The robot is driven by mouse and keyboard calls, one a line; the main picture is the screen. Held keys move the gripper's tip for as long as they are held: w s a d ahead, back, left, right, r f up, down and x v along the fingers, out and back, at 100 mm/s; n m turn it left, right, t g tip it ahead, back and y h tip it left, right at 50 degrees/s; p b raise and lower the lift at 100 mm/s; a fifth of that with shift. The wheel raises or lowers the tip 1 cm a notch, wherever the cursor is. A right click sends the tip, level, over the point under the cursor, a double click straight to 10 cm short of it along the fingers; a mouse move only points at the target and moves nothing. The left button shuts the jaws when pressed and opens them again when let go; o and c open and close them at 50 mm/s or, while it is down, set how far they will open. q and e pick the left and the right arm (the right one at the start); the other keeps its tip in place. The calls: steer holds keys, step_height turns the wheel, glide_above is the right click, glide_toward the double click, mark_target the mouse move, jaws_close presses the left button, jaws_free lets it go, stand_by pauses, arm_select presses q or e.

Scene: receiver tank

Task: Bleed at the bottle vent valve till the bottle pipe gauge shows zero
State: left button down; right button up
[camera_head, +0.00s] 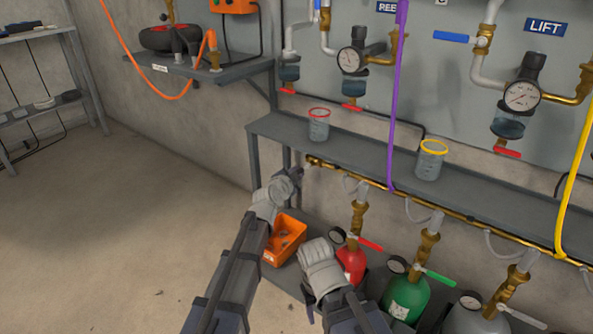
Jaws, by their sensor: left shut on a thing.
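A brass bottle pipe (358,178) runs under the shelf, above several gas bottles. My left gripper (299,174) is at the pipe's left end, shut on a small part there that looks like the vent valve. The gripper mostly hides that part, so its handle position cannot be read. Small dark gauges sit at the red bottle (350,262), the green bottle (406,300) and the grey bottle (466,320). I cannot tell which gauge is the bottle pipe gauge, and no needle is readable. My right arm's wrist (320,266) is in front of the red bottle; its fingers are not clearly visible.
An orange bin (285,240) stands between my arms. The grey shelf (370,155) holds a red-rimmed cup (319,125) and a yellow-rimmed cup (430,160). A purple hose (393,110) and a yellow hose (572,190) hang in front. Floor at left is clear.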

arm_select(q)
steer(key=shift+s+d+f+n+g+h+p, duration=0.1)
steer(key=shift+s+d+f+n+g+h, duration=0.3)
steer(key=shift+n, duration=0.6)
steer(key=shift+s+d+f+n+g+h+p, duration=0.15)
steer(key=shift+s+d+n+g+h, duration=0.45)
steer(key=shift+n, duration=0.4)
steer(key=shift+s+d+f+n+g+h+p, duration=0.1)
steer(key=shift+s+d+f+n+g+h, duration=0.25)
steer(key=shift+d+n+g, duration=0.5)
steer(key=shift+a+n+t, duration=0.1)
steer(key=shift+n+t, duration=0.15)
steer(key=c, duration=0.8)
jaws_free()
steer(key=shift+w, duration=0.1)
steer(key=shift+r, duration=0.1)
steer(key=p+v, duration=0.3)
steer(key=v, duration=0.4)
steer(key=shift+s+a, duration=0.3)
steer(key=shift+a, duration=0.05)
